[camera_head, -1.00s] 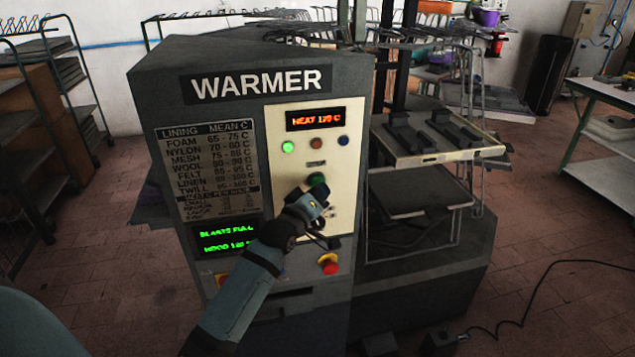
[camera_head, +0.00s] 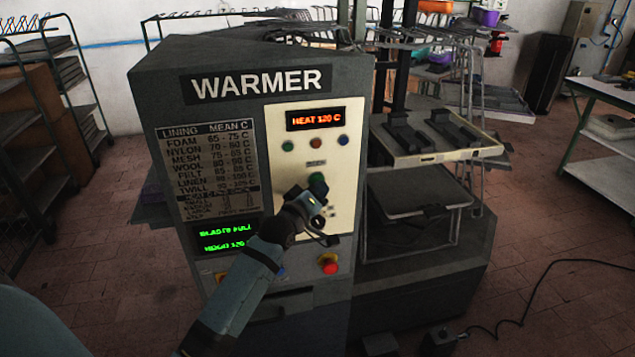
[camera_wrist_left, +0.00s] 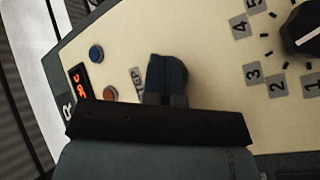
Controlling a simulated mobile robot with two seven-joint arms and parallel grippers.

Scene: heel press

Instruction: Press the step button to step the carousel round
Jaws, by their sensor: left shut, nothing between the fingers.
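The green step button (camera_head: 318,181) is on the cream panel (camera_head: 340,175) of the warmer, and its upper part shows above my left gripper. My left gripper (camera_head: 318,203) is shut and empty, just below and in front of the button. In the left wrist view my gripper (camera_wrist_left: 166,98) faces the panel beside the partly covered STEP label (camera_wrist_left: 138,82). The fingers and the dark green button overlap there, so I cannot tell whether they touch. Part of the carousel, with wire racks (camera_head: 450,45), shows behind the warmer. My right gripper is out of view.
A red stop knob (camera_head: 329,264) sits low on the panel. A numbered black dial (camera_wrist_left: 305,28) shows in the left wrist view. A shelf with dark blocks (camera_head: 440,155) stands to the right. A cable (camera_head: 535,300) lies on the floor.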

